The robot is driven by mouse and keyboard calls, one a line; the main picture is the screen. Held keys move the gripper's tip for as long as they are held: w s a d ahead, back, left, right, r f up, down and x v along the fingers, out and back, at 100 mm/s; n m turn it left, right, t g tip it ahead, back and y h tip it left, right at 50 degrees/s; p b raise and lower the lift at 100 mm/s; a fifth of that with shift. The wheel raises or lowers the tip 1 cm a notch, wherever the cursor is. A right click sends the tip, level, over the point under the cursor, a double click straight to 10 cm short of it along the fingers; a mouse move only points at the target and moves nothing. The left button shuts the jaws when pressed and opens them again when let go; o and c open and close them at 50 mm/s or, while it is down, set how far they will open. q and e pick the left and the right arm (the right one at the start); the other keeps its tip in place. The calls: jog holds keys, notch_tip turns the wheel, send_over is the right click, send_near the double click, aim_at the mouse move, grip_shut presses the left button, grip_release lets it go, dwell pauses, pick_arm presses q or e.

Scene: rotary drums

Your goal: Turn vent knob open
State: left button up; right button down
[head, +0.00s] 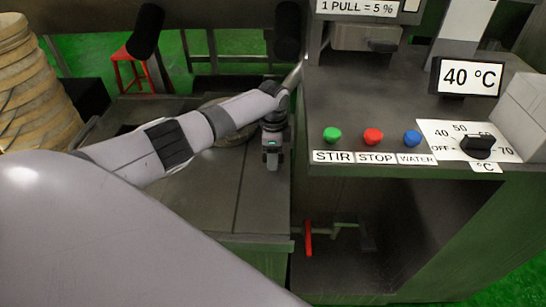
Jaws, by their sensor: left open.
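No knob in the head view carries a readable vent label, so I cannot tell which part is the vent knob. A black dial knob (476,147) sits at the right on a white plate marked OFF, 40, 50 and 70, with a °C label below. A red handle (308,238) shows lower down, by the cabinet's open front. My left gripper (272,165) points down over the dark metal top, left of the control panel. It is open and touches no knob that I can see. My right gripper is not in view.
Green (332,134), red (373,136) and blue (412,138) buttons sit above STIR, STOP and WATER labels. A display (466,77) reads 40 °C. Stacked round tan pieces (35,85) stand at the left. The panel's raised side is close right of my left gripper.

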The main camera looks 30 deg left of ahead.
pick_arm(q)
jog(key=shift+f, duration=0.35)
grip_shut()
